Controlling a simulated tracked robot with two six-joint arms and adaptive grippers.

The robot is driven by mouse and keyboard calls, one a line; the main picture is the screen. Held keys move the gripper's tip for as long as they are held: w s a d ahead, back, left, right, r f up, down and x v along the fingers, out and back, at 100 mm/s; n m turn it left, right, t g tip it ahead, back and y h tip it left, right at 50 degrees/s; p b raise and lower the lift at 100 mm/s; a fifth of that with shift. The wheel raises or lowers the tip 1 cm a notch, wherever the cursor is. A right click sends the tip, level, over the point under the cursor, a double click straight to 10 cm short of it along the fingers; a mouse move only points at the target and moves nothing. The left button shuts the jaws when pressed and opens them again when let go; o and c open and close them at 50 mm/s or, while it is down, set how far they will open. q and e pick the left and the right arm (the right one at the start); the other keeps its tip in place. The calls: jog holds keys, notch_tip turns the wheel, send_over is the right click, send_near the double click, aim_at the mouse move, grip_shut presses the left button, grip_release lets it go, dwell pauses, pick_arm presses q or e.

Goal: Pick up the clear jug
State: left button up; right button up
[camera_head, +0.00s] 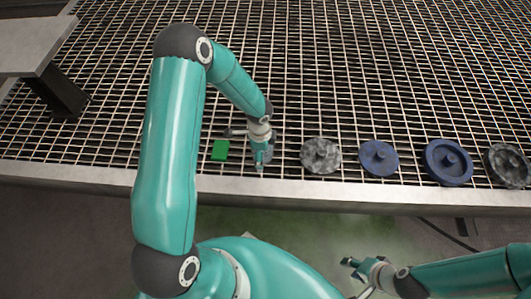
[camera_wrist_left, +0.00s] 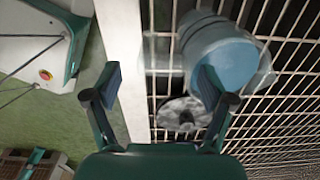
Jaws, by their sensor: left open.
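The clear jug (camera_wrist_left: 222,58) shows in the left wrist view as a see-through, bluish round vessel over the grate. My left gripper (camera_wrist_left: 160,86) is open, with its right finger overlapping the jug in the picture. Nothing is held between the fingers; whether that finger touches the jug I cannot tell. In the head view my left gripper (camera_head: 261,158) points down near the table's front edge and mostly hides the jug. My right gripper (camera_head: 356,277) is low in front of the table, empty, with its fingers apart.
A green block (camera_head: 220,150) lies left of my left gripper. To its right are a grey wheel (camera_head: 321,155), two blue wheels (camera_head: 379,158) (camera_head: 447,162) and another grey wheel (camera_head: 508,165). The grate table (camera_head: 330,187) is clear farther back. A grey slab (camera_head: 35,45) stands at the left.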

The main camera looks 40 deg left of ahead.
pick_arm(q)
notch_tip(320, 180, down, 4)
jog(key=shift+w+a+r+b, duration=0.1)
jog(key=shift+b, duration=0.25)
grip_shut()
